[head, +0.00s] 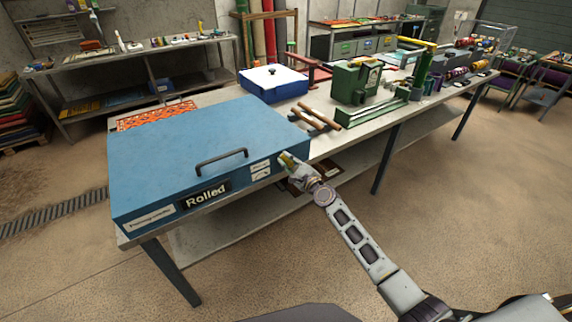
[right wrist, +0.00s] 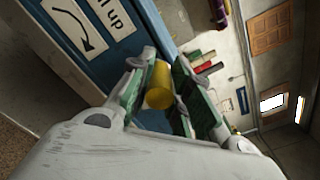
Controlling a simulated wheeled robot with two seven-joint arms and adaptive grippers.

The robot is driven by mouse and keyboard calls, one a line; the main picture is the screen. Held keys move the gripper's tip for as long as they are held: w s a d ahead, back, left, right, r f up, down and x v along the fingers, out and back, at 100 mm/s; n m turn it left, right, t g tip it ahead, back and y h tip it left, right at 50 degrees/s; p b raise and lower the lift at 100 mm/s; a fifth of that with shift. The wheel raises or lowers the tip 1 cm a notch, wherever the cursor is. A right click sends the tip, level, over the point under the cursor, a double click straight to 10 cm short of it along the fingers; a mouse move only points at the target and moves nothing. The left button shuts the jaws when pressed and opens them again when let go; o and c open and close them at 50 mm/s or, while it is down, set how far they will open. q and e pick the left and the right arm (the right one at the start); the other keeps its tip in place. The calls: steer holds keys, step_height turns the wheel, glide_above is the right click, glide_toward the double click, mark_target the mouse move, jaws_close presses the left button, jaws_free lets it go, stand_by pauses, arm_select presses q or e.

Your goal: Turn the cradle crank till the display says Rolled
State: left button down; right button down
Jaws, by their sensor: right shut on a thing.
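The blue cradle box (head: 200,145) stands on the near left end of the long bench. Its front display (head: 206,195) reads "Rolled" in white letters on black. My right gripper (head: 289,163) is at the box's right front corner. In the right wrist view, its green-padded fingers (right wrist: 158,92) are shut on the yellow crank handle (right wrist: 159,80). The rest of the crank is hidden behind the gripper. A label with a curved arrow and the partly visible words "ll up" (right wrist: 107,15) is on the blue face beside it. My left gripper is not in view.
A black bar handle (head: 221,158) is on the blue lid. Wooden rollers (head: 318,116), a blue-and-white box (head: 273,83) and a green machine (head: 358,82) stand farther along the bench (head: 385,118). The floor in front is clear.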

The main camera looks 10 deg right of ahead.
steer(key=shift+w+d+r+m, duration=0.15)
steer(key=shift+d+r+m, duration=0.15)
steer(key=shift+m, duration=0.5)
steer(key=c, duration=1.3)
jaws_free()
steer(key=shift+d, duration=0.1)
steer(key=shift+f, duration=0.1)
steer(key=shift+s+d, duration=0.2)
steer(key=shift+s, duration=0.5)
steer(key=v, duration=1)
steer(key=shift+s, duration=0.25)
steer(key=shift+d+n, duration=0.1)
steer(key=shift+n, duration=0.2)
